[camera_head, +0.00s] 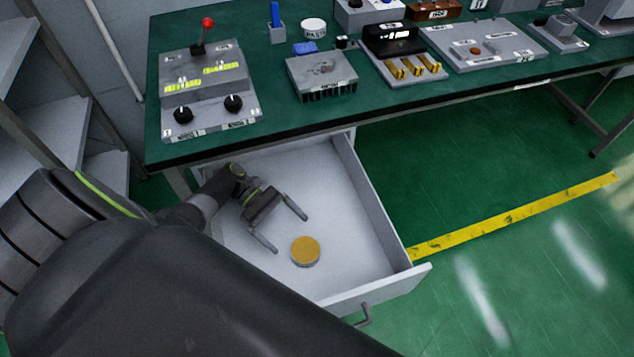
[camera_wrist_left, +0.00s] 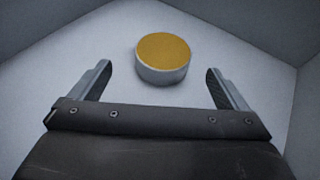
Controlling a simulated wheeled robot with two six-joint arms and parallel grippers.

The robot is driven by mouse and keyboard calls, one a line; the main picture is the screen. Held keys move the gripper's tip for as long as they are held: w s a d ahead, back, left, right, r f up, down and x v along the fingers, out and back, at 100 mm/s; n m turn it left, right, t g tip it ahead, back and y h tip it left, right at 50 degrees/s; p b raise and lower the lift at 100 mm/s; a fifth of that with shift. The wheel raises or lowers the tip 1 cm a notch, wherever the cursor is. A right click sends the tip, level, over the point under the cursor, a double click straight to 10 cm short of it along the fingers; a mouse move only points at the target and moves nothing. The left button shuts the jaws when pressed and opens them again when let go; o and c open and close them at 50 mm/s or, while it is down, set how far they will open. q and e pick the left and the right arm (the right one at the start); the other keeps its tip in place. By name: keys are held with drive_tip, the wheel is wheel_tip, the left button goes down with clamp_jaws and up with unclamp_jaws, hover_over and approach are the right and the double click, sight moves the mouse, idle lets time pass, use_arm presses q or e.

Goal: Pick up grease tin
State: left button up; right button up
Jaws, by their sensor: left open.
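The grease tin (camera_head: 305,251) is a short round tin with an orange-yellow top and a pale metal side. It sits upright on the floor of the open white drawer (camera_head: 362,205). My left gripper (camera_head: 291,233) is inside the drawer, open and empty, its two fingers pointing toward the tin. In the left wrist view the tin (camera_wrist_left: 163,58) lies just beyond the fingertips, roughly centred between the two fingers of the gripper (camera_wrist_left: 160,78). It appears apart from both fingers. My right gripper is in neither view.
The drawer's walls surround the gripper, with its front panel (camera_head: 375,290) nearest. The green workbench (camera_head: 290,122) above holds a lever control box (camera_head: 205,90), a finned block (camera_head: 322,75) and other equipment. Grey shelves (camera_head: 50,130) stand at the left. Floor to the right is clear.

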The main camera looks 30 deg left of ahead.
sight(305, 249)
use_arm(q)
drive_tip(key=x, duration=0.7)
drive_tip(key=shift+s+d, duration=0.3)
drive_tip(key=shift+r, duration=0.1)
drive_tip(key=c, duration=1.2)
drive_tip(key=shift+c, duration=0.3)
drive_tip(key=shift+w+r, duration=0.1)
drive_tip(key=shift+r, duration=0.05)
